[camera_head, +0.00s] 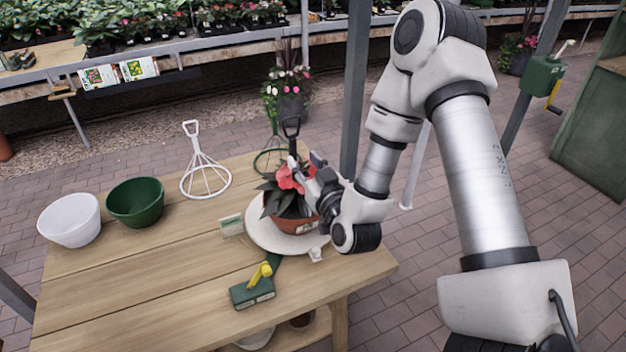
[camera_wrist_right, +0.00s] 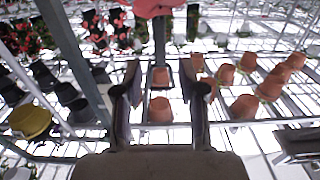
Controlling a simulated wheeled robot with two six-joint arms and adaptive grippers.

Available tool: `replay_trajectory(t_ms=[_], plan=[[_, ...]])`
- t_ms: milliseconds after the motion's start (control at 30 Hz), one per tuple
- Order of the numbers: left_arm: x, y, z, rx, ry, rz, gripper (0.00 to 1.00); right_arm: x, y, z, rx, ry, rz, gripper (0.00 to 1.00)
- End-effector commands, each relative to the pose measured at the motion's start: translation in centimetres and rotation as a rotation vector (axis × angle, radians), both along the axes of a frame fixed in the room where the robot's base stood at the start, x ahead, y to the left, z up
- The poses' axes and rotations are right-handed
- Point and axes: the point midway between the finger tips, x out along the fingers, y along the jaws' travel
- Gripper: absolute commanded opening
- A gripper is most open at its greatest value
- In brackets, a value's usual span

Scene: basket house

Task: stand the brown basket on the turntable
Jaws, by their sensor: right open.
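The brown basket (camera_head: 294,224), planted with red flowers and dark leaves, stands upright on the round white turntable (camera_head: 262,237). A dark hanger handle (camera_head: 291,127) rises above the plant. My right gripper (camera_head: 305,165) is at the flowers and the lower part of that handle, partly hiding them. In the right wrist view its two fingers (camera_wrist_right: 160,82) are apart with nothing gripped between them. A red flower shows at the top edge there. The basket's far side is hidden by leaves. My left gripper is not in view.
A green box with a yellow lever (camera_head: 252,291) sits before the turntable, and a small label (camera_head: 232,225) left of it. White (camera_head: 70,220) and green (camera_head: 135,203) bowls and a white wire hanger (camera_head: 205,177) stand left. A green hanger (camera_head: 268,160) stands behind. The table's front left is clear.

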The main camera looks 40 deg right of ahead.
Motion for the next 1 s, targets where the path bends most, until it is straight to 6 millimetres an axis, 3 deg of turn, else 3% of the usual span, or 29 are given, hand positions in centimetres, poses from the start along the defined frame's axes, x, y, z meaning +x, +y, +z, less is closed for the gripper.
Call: replay_trajectory(t_ms=[100, 167, 300, 467, 533, 567, 633, 700, 767, 833, 900, 1000], plan=[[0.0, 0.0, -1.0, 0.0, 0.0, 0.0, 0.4, -2.9, 0.7, -0.3, 0.004, 0.003, 0.0, 0.4], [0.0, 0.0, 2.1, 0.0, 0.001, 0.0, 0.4, -3.0, 0.7, 1.0, -0.004, 0.007, -0.001, 0.4], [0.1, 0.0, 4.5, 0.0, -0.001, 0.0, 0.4, -4.0, 1.0, 0.8, -0.004, 0.006, -0.001, 0.4], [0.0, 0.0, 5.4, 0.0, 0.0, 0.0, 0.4, -4.7, 1.2, 0.3, -0.001, 0.006, 0.001, 0.4], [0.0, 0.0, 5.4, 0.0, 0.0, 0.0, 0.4, -4.8, 1.8, -1.2, 0.008, 0.054, 0.022, 0.4], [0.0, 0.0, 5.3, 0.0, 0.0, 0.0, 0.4, -4.8, 2.3, -2.4, 0.016, 0.099, 0.039, 0.4], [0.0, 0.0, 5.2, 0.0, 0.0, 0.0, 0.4, -5.5, 4.2, -6.8, 0.045, 0.269, 0.095, 0.4], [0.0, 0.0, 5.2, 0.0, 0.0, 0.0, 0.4, -7.7, 6.6, -12.7, 0.089, 0.518, 0.156, 0.4], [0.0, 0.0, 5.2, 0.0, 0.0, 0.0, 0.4, -11.1, 8.6, -17.8, 0.126, 0.762, 0.194, 0.4], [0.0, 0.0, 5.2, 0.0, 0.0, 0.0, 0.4, -16.3, 10.3, -22.6, 0.165, 1.043, 0.209, 0.4], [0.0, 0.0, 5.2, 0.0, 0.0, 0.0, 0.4, -21.4, 11.3, -25.5, 0.191, 1.278, 0.199, 0.4], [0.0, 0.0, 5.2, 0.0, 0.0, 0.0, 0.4, -26.3, 11.9, -27.1, 0.21, 1.491, 0.171, 0.4]])
